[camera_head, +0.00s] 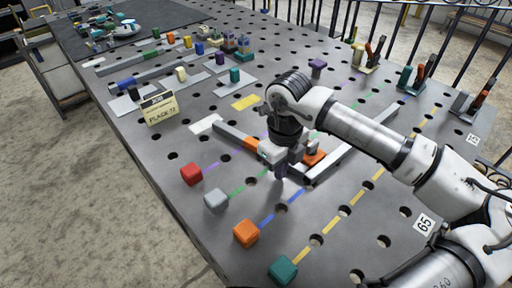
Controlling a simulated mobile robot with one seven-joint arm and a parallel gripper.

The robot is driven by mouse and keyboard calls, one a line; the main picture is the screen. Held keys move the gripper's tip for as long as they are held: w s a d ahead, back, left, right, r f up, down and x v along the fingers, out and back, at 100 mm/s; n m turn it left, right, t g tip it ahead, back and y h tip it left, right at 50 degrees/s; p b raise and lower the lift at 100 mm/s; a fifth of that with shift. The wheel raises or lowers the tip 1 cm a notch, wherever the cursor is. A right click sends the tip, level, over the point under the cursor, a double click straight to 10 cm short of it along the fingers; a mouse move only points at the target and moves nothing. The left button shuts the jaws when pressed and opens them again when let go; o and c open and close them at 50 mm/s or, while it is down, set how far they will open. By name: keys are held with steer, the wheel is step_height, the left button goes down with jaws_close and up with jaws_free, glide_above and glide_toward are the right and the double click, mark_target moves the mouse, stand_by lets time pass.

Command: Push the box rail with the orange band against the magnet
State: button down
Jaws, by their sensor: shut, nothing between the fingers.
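A grey box rail (231,133) lies on the perforated metal table, with an orange band (251,143) near its end by my gripper. My gripper (281,169) points down at this end of the rail, its fingers shut and empty. Whether it touches the rail is hard to tell. A second orange part (315,158) shows just right of my gripper, beside another pale grey rail (328,161) running up to the right. My gripper and wrist hide where the rails come close. I cannot make out the magnet for certain.
Red (191,175), light grey (215,199), orange (246,233) and teal (283,269) blocks stand along the front edge by coloured dashed lines. A sign (158,108) stands at left. Clamps (418,73) line the right edge. More small blocks and rails lie at the back.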

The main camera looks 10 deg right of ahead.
mark_target(288, 173)
steer(key=shift+f+b, duration=0.5)
steer(key=shift+f, duration=0.05)
steer(key=shift+r, duration=0.3)
stand_by(0.3)
steer(key=shift+d, duration=0.1)
steer(key=shift+w+d+b, duration=0.45)
steer(key=shift+d, duration=0.15)
steer(key=shift+w+d+b, duration=0.4)
steer(key=shift+d, duration=0.2)
stand_by(0.4)
steer(key=shift+s+a+b, duration=0.4)
steer(key=shift+s+a, duration=0.3)
steer(key=shift+a, duration=0.35)
